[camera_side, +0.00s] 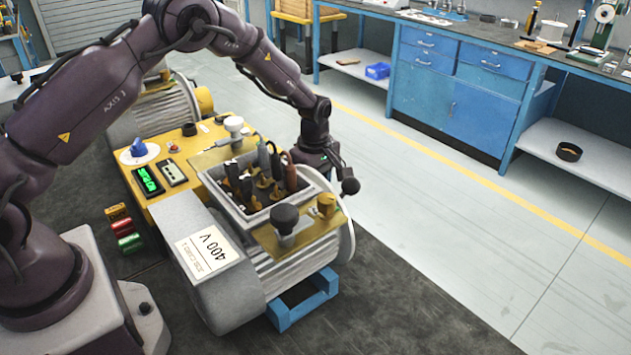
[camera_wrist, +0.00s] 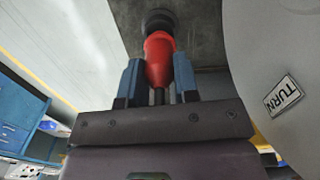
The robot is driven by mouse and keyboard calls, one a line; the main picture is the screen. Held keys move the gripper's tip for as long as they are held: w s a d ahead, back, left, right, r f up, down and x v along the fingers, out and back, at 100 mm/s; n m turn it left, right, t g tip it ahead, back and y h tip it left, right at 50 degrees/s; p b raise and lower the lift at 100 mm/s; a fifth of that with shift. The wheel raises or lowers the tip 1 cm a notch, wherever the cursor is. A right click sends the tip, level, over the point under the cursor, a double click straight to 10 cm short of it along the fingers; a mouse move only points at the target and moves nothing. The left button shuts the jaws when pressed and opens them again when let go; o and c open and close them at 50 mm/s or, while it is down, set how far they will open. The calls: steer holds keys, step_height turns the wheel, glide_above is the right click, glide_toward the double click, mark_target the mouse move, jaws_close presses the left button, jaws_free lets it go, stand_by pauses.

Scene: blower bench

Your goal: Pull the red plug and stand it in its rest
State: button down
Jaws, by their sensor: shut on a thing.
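My gripper shows in the side view (camera_side: 322,160) at the far right side of the motor, beside its terminal box. In the wrist view my gripper (camera_wrist: 159,85) has its two blue fingers closed on the red plug (camera_wrist: 158,58), one on each side. The plug's narrower end points to a dark round piece (camera_wrist: 158,20). The plug overlaps that piece in this view; I cannot tell whether they touch, or whether the piece is the rest or a socket. The red plug cannot be made out in the side view.
The open terminal box (camera_side: 262,220) holds several dark and brown leads. A dark knob (camera_side: 285,218) stands on the motor's yellow plate. A large pale round surface with a TURN label (camera_wrist: 283,96) is close on the wrist view's right. Floor lies clear right of the motor.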

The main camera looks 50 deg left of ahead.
steer(key=shift+f, duration=1.2)
stand_by(0.6)
steer(key=c, duration=0.8)
jaws_free()
step_height(320, 180, up, 13)
steer(key=shift+a+r, duration=0.1)
